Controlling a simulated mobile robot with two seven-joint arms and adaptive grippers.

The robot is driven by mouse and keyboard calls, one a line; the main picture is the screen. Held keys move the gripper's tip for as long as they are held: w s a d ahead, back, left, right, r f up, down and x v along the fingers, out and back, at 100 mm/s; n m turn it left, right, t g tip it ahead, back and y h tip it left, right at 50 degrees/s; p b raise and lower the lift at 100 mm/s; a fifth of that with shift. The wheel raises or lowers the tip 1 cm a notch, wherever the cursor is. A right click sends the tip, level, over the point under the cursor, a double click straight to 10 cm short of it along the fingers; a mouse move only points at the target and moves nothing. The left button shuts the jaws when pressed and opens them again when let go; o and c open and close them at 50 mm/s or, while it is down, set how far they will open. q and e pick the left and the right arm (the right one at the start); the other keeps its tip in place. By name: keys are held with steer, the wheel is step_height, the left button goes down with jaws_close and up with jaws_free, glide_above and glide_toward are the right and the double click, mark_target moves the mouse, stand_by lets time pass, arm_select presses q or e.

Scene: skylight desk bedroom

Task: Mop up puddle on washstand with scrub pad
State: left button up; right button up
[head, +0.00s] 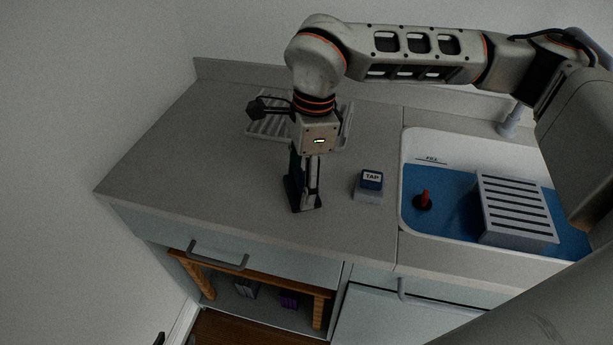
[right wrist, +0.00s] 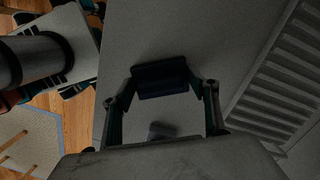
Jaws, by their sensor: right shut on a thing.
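The washstand (head: 230,190) has a grey top with a white sink (head: 410,190) set in at the right. My right gripper (head: 305,207) points down over the middle of the top, left of the sink. It is shut on a dark scrub pad, which shows between the fingers in the right wrist view (right wrist: 160,78). Whether the pad touches the top I cannot tell. I cannot make out a puddle; the gripper may hide part of the surface. Small dark tips at the bottom edge may be my left gripper (head: 160,339); its state does not show.
A block marked TAP (head: 371,181) stands right of my right gripper. A ribbed rack (head: 268,125) lies behind it. The sink has a blue floor, a red-handled plug (head: 425,199) and a slotted box (head: 515,208). The top's left side is clear.

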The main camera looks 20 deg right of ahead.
steer(key=shift+a, duration=0.1)
steer(key=shift+a, duration=0.95)
steer(key=shift+d, duration=0.25)
steer(key=shift+d+p, duration=0.3)
steer(key=shift+d, duration=0.5)
steer(key=shift+d, duration=0.15)
steer(key=shift+d, duration=0.85)
steer(key=shift+a, duration=0.1)
